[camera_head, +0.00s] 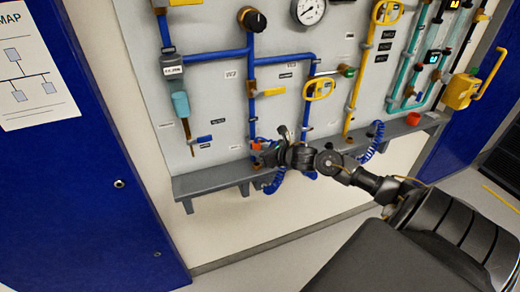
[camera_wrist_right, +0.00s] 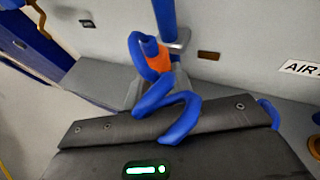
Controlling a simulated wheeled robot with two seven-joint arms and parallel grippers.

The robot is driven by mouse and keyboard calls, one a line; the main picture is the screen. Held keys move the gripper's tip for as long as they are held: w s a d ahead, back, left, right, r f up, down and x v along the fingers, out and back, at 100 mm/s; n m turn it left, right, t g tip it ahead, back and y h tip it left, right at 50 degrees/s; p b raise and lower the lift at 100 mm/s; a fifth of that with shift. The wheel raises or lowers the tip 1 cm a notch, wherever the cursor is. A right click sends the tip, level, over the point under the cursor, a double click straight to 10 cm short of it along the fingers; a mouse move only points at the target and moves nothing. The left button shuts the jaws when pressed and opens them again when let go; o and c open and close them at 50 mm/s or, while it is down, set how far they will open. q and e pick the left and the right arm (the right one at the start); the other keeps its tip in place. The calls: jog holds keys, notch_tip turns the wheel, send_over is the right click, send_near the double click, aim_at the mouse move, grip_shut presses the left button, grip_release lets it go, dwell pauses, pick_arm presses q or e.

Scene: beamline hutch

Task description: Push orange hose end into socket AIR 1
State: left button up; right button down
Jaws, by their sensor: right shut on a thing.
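The orange hose end (camera_head: 257,146) is at the lower end of a blue vertical pipe (camera_head: 252,100) on the wall panel. My right gripper (camera_head: 266,152) is shut on it. In the right wrist view the orange hose end (camera_wrist_right: 157,61) sits close below a grey collar (camera_wrist_right: 178,46) on the blue pipe (camera_wrist_right: 165,18). I cannot tell whether it is inside a socket or only beside it. The blue coiled hose (camera_wrist_right: 180,118) loops in front and hides part of the hose end and the fingertips. A label reading "AIR" (camera_wrist_right: 300,68) is at the right, its number cut off.
A grey ledge (camera_head: 214,178) runs below the panel. Another blue coiled hose (camera_head: 373,142) hangs farther right, and a red-orange cup (camera_head: 413,118) is on the ledge. A yellow valve handle (camera_head: 319,89) and a gauge (camera_head: 309,11) are above. A blue door (camera_head: 90,190) is at left.

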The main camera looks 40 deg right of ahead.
aim_at(263, 171)
jog(key=shift+f+b, duration=1.1)
jog(key=shift+f, duration=1.25)
jog(key=shift+s, duration=0.1)
jog(key=shift+f+b, duration=0.5)
jog(key=shift+b, duration=0.3)
jog(key=c, duration=1.1)
grip_release()
jog(key=shift+o, duration=0.2)
jog(key=shift+s+d+r, duration=0.1)
jog(key=shift+s, duration=0.5)
jog(key=b+v, duration=0.2)
jog(key=v, duration=0.7)
jog(key=shift+s+r, duration=0.25)
